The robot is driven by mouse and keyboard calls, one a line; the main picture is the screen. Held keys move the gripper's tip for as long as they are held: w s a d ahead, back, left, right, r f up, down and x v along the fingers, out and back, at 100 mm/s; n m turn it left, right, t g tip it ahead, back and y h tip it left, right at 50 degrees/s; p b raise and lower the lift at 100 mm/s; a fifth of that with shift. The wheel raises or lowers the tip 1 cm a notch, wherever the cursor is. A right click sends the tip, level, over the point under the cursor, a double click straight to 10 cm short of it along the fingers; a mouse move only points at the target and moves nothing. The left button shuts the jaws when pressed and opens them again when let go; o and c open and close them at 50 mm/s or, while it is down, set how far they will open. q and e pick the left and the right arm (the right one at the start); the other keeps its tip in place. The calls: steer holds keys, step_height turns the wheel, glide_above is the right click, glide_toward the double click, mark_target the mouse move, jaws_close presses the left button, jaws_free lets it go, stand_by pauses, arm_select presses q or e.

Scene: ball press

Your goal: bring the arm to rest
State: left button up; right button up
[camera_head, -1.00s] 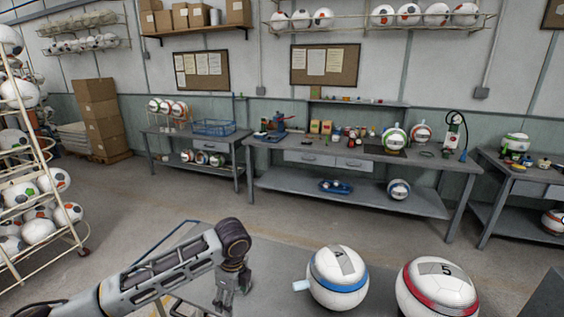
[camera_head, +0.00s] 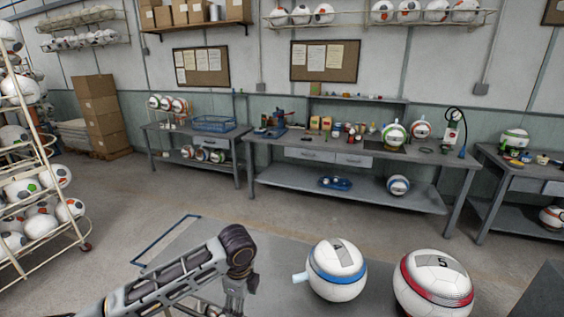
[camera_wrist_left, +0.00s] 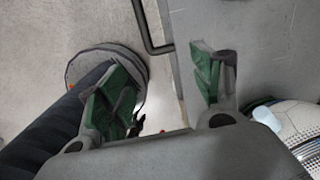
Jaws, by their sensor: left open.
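My left gripper (camera_head: 233,297) points down near the bottom of the head view, left of the blue-banded ball, over the near grey table. In the left wrist view my left gripper (camera_wrist_left: 165,90) has its two green-padded fingers apart, with nothing between them. My right gripper is in neither view.
The ball with a blue band (camera_head: 337,270) and a pale tab on its left side rests on the grey table (camera_head: 205,238). A ball with a red band and a 5 (camera_head: 436,284) is to its right. A ball rack (camera_head: 40,170) stands at far left. Workbenches (camera_head: 350,194) line the back wall.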

arm_select(q)
steer(key=s+d+f+n+t+h, duration=0.1)
steer(key=s+d+f+n+h, duration=0.2)
steer(key=s+d+n, duration=0.35)
steer(key=s+a+f+n+t+y, duration=0.1)
steer(key=s+a+f+n, duration=0.1)
steer(key=s+a+n, duration=0.55)
steer(key=s+a+f+n+t+y, duration=0.1)
steer(key=s+a+f+n, duration=0.3)
steer(key=a, duration=0.6)
steer(key=s+f+n+g, duration=0.1)
steer(key=s+f, duration=0.2)
steer(key=f, duration=2.8)
steer(key=s+a+f, duration=0.3)
steer(key=s+f, duration=0.7)
steer(key=s, duration=0.1)
steer(key=s+a+f+g, duration=0.1)
steer(key=s+a+f, duration=0.2)
steer(key=s+f, duration=0.7)
steer(key=shift+s+y, duration=0.4)
steer(key=shift+s, duration=0.05)
